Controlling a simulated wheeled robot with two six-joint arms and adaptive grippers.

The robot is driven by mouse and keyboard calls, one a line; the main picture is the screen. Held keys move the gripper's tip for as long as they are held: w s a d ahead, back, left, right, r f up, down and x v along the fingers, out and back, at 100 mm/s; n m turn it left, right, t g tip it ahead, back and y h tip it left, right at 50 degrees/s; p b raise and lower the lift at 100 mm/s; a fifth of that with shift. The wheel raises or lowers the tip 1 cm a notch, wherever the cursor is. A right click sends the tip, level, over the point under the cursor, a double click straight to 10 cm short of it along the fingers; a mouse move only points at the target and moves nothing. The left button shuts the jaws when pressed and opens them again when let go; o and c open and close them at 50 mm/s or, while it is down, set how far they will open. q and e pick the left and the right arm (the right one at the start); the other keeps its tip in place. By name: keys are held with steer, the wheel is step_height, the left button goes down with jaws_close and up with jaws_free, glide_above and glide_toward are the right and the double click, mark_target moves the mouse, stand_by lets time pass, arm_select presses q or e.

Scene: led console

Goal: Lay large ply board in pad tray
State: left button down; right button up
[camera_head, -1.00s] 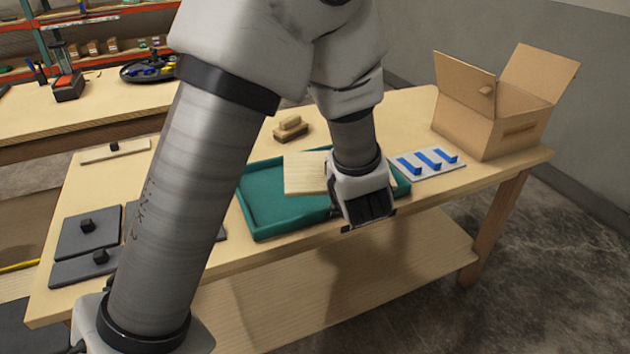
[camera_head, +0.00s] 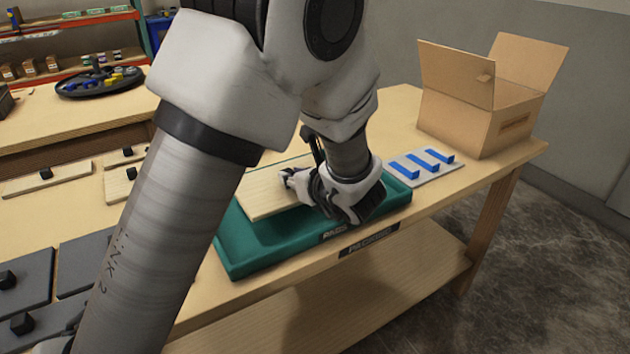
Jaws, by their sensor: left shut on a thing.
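The large ply board (camera_head: 268,194) is a pale wooden panel over the left and middle part of the green pad tray (camera_head: 240,257). My left gripper (camera_head: 312,190) is at the board's right side, above the tray, and is shut on it. The gripper's body hides the board's right end and part of the tray. I cannot tell whether the board touches the tray floor.
Grey boards with black knobs (camera_head: 28,283) lie at the left of the table, with pale knobbed boards (camera_head: 45,178) behind. A pad with blue strips (camera_head: 425,165) lies right of the tray. An open cardboard box (camera_head: 480,110) stands at the back right.

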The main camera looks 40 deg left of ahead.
arm_select(q)
steer(key=w, duration=0.3)
steer(key=w+p, duration=0.1)
steer(key=w, duration=0.3)
steer(key=w+f, duration=0.1)
steer(key=w, duration=0.3)
steer(key=shift+w+d, duration=0.15)
step_height(320, 180, down, 4)
steer(key=shift+w+r, duration=0.1)
steer(key=shift+r, duration=0.1)
steer(key=shift+f, duration=0.1)
steer(key=c, duration=0.9)
jaws_free()
steer(key=shift+d, duration=0.1)
steer(key=shift+c, duration=0.2)
